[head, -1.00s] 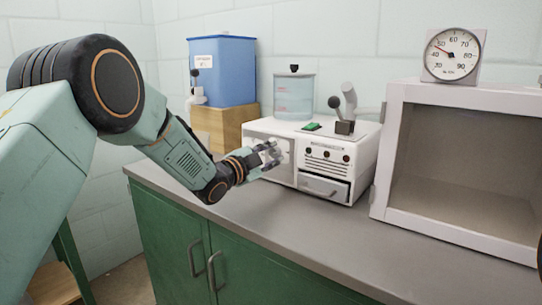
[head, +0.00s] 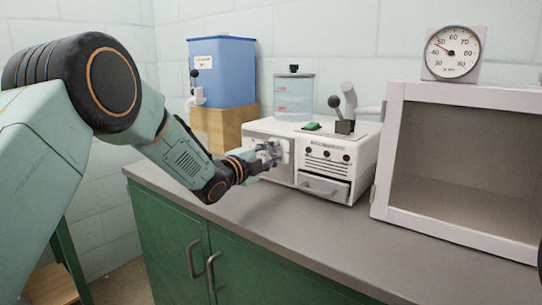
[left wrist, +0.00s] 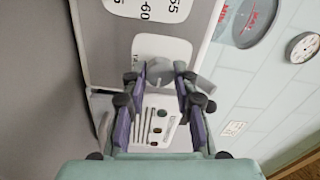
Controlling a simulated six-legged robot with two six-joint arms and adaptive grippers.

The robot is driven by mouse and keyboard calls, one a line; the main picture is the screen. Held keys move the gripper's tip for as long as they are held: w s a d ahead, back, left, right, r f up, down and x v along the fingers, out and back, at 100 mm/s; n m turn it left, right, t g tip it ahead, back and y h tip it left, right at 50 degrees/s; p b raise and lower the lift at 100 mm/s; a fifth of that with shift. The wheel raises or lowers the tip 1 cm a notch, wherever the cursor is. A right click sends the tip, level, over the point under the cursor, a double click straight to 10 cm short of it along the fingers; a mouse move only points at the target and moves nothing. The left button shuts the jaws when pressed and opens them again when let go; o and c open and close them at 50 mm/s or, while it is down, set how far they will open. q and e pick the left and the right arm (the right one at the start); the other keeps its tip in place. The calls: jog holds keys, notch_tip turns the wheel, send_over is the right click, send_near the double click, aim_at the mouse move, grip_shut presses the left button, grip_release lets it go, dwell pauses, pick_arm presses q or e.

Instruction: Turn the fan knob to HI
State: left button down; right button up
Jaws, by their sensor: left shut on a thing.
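The white machine (head: 345,165) stands on the grey counter, with small dark knobs, a row of slots and a drawer on its right front half. My left gripper (head: 274,154) is at the left half of the machine's front, its fingers closed around the fan knob there. In the left wrist view my gripper (left wrist: 161,76) has a finger on each side of the grey knob (left wrist: 158,71). The fingers hide much of the knob in the head view, and I cannot read its pointer or a HI mark. My right gripper is not in view.
A lever (head: 345,118) and a green switch (head: 312,126) sit on the machine's top. A clear tank (head: 294,95) and a blue bin (head: 222,72) on a wooden block (head: 228,125) stand behind. An open-fronted white cabinet (head: 393,150) stands right, topped by a dial gauge (head: 453,52). The front counter (head: 330,235) is clear.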

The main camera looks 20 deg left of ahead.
pick_arm(q)
jog(key=shift+f, duration=0.1)
jog(key=c, duration=1)
grip_release()
jog(key=shift+c, duration=0.2)
jog(key=shift+s, duration=0.1)
jog(key=v, duration=1.2)
